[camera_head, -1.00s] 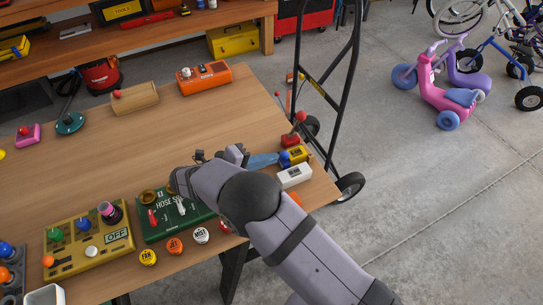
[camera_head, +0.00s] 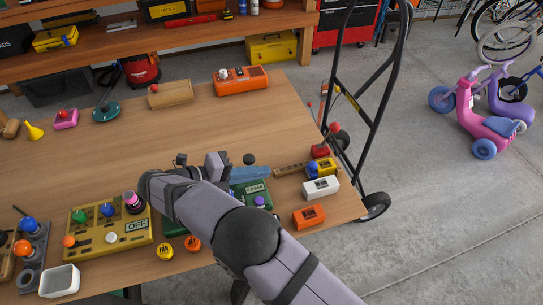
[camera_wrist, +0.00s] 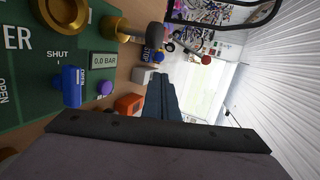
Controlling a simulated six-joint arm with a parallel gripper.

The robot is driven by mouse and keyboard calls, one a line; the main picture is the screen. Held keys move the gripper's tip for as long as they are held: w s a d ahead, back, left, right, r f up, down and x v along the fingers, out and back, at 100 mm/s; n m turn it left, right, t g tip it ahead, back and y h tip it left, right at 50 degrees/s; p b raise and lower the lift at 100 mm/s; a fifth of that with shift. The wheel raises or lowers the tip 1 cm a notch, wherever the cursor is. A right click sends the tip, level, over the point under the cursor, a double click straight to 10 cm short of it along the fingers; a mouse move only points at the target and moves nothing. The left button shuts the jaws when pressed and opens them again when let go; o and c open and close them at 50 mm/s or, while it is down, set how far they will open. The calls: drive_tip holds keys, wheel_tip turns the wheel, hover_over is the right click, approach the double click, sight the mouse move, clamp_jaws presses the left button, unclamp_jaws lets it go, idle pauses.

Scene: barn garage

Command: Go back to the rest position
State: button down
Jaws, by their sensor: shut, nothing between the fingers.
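My gripper (camera_head: 250,172) is over the right part of the table, its slim blue fingers shut together, empty and pointing right. The fingers also show in the wrist view (camera_wrist: 164,98), close together beyond the dark gripper body. Below my arm is a green panel (camera_head: 250,190); its left part is mostly hidden by my arm. In the wrist view the green panel (camera_wrist: 40,105) shows a blue valve handle (camera_wrist: 70,86), a brass ring, a purple knob and a display reading 0.0 BAR. The fingers appear apart from the panel.
A yellow box with a blue knob (camera_head: 322,167), a white box (camera_head: 320,187) and an orange box (camera_head: 309,217) stand near the table's right edge. A yellow switch panel (camera_head: 110,238) is left of my arm. The table's middle (camera_head: 150,135) is clear. A hand truck (camera_head: 385,95) stands beyond the right edge.

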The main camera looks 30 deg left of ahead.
drive_tip(key=w+d+m+g+p, duration=0.1)
drive_tip(key=w+d+m+g, duration=0.15)
drive_tip(key=d+m, duration=0.55)
drive_tip(key=w+d+r+m+g+y+p, duration=0.1)
drive_tip(key=d+m+g, duration=0.4)
drive_tip(key=d, duration=0.5)
drive_tip(key=w+d+m+g, duration=0.1)
drive_tip(key=d+m+g, duration=0.1)
drive_tip(key=d+m, duration=0.65)
drive_tip(key=s+d+m+y+p, duration=0.1)
drive_tip(key=s+d+m+y, duration=0.2)
drive_tip(key=m, duration=0.9)
drive_tip(key=s+d+m+g+y+p, duration=0.1)
drive_tip(key=s+d+m+y, duration=0.2)
drive_tip(key=s+d+m, duration=0.6)
drive_tip(key=d+m, duration=0.2)
drive_tip(key=m, duration=0.2)
drive_tip(key=shift+s+y, duration=0.35)
drive_tip(key=shift+y, duration=0.05)
drive_tip(key=shift+p, duration=0.3)
